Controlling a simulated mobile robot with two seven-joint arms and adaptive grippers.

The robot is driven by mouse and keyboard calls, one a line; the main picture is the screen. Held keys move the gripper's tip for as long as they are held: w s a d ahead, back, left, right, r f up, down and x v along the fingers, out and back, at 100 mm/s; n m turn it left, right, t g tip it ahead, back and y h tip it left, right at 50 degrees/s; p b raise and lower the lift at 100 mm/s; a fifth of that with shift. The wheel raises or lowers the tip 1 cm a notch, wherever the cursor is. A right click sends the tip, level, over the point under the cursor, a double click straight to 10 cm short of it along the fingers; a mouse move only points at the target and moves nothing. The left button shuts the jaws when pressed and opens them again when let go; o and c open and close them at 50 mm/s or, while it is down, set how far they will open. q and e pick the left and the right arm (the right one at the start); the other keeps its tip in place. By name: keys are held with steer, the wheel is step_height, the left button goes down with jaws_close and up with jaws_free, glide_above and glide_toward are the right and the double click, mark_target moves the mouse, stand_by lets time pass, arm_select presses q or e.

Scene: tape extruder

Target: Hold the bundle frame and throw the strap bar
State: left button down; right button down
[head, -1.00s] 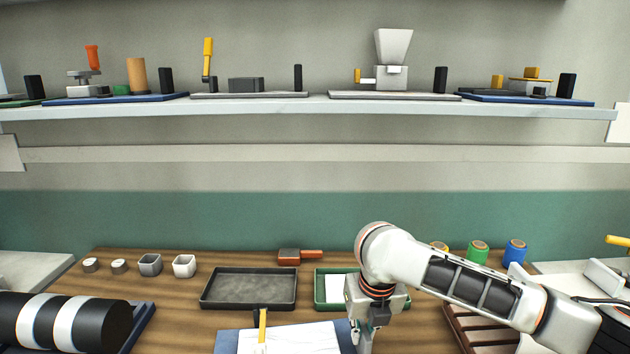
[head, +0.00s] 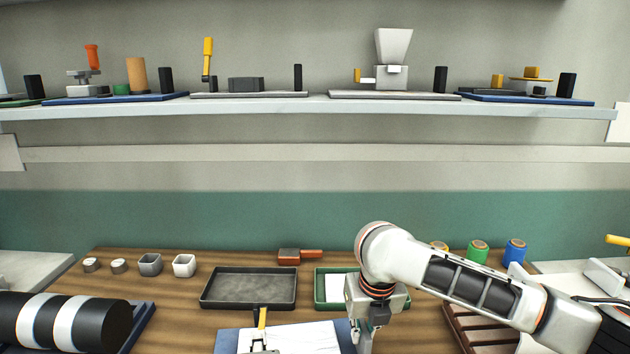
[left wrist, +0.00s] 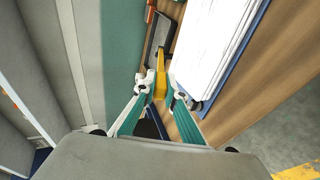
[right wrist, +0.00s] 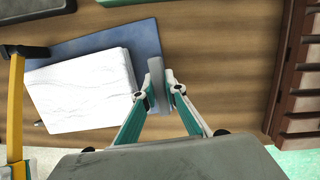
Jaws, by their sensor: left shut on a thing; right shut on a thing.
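The bundle frame has a blue base plate (head: 227,341) with a white bundle (head: 308,338) lying on it, at the bottom of the head view. A yellow strap bar (head: 262,318) stands at the bundle's left side. My left gripper (head: 260,345) is shut on the strap bar, and the yellow bar shows between its fingertips in the left wrist view (left wrist: 159,88). My right gripper (head: 364,338) is shut on a grey upright piece (right wrist: 155,80) at the right edge of the blue plate. The lower parts of the frame are cut off in the head view.
A dark tray (head: 250,288) and a green tray (head: 330,303) lie behind the frame. A red-orange tool (head: 300,256) lies behind them. A brown slatted rack (right wrist: 300,95) stands to the right.

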arm_select(q)
steer(key=shift+w+r, duration=0.1)
steer(key=shift+r, duration=0.25)
stand_by(0.3)
